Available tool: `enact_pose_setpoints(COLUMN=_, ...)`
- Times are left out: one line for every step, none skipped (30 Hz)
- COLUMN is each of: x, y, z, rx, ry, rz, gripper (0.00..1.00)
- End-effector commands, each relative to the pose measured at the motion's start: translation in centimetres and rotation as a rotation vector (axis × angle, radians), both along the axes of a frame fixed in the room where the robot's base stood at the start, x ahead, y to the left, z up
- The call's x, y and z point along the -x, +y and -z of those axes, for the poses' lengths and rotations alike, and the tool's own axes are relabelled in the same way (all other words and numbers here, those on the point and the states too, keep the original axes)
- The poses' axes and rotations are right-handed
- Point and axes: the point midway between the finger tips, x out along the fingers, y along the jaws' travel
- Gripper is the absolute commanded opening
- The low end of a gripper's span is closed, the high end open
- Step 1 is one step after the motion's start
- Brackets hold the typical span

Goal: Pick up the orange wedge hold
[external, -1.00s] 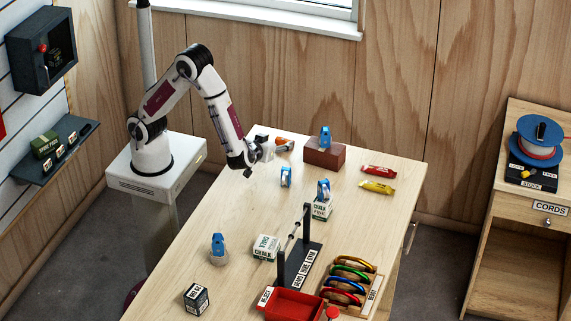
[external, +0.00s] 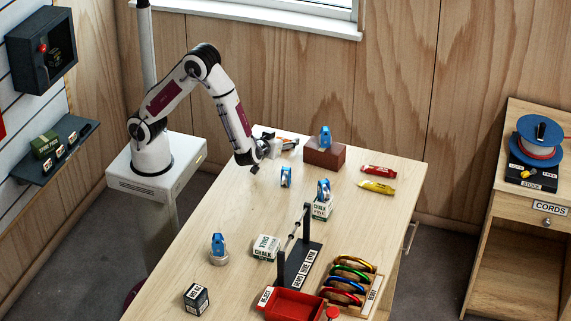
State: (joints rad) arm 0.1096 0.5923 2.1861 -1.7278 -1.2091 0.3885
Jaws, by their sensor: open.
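The orange wedge hold (external: 290,142) lies near the far left end of the wooden table, left of the brown block. Only a small part of it shows beside my gripper. My gripper (external: 280,146) is open and low over the table, with its fingers pointing right at the wedge. The fingers overlap the wedge in this view, and I cannot tell whether they touch it.
A brown block (external: 324,155) with a blue device (external: 325,136) on top stands just right of the wedge. Another blue device (external: 286,177) stands nearer. Red (external: 378,169) and yellow (external: 377,187) bars lie to the right.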

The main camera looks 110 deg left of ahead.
Motion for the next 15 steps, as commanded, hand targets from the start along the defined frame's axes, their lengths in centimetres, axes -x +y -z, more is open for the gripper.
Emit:
enact_pose_setpoints(x=0.0, y=-0.01, z=-0.01, rx=0.0, ry=0.0, rz=0.0, gripper=0.57)
enact_pose_setpoints(x=0.0, y=-0.01, z=-0.01, rx=0.0, ry=0.0, rz=0.0, gripper=0.49)
enact_pose_setpoints(x=-0.01, y=-0.01, z=-0.01, rx=0.0, ry=0.0, rz=0.0, gripper=0.39)
enact_pose_setpoints(x=-0.01, y=-0.01, z=-0.01, rx=0.0, ry=0.0, rz=0.0, gripper=0.31)
enact_pose_setpoints(x=-0.01, y=-0.01, z=-0.01, rx=0.0, ry=0.0, rz=0.0, gripper=0.23)
enact_pose_setpoints(x=-0.01, y=-0.01, z=-0.01, rx=0.0, ry=0.0, rz=0.0, gripper=0.15)
enact_pose_setpoints(x=-0.01, y=-0.01, z=-0.01, rx=0.0, ry=0.0, rz=0.0, gripper=0.15)
enact_pose_setpoints(x=-0.01, y=-0.01, z=-0.01, rx=0.0, ry=0.0, rz=0.0, gripper=0.15)
enact_pose_setpoints(x=-0.01, y=-0.01, z=-0.03, rx=0.0, ry=0.0, rz=0.0, gripper=0.15)
enact_pose_setpoints(x=-0.01, y=-0.01, z=-0.03, rx=0.0, ry=0.0, rz=0.0, gripper=0.15)
enact_pose_setpoints(x=-0.01, y=-0.01, z=-0.03, rx=0.0, ry=0.0, rz=0.0, gripper=0.15)
enact_pose_setpoints(x=-0.01, y=-0.01, z=-0.03, rx=0.0, ry=0.0, rz=0.0, gripper=0.15)
enact_pose_setpoints(x=-0.01, y=-0.01, z=-0.03, rx=0.0, ry=0.0, rz=0.0, gripper=0.15)
enact_pose_setpoints(x=-0.01, y=-0.01, z=-0.04, rx=0.0, ry=0.0, rz=0.0, gripper=0.15)
enact_pose_setpoints(x=-0.01, y=0.0, z=-0.04, rx=0.0, ry=0.0, rz=0.0, gripper=0.15)
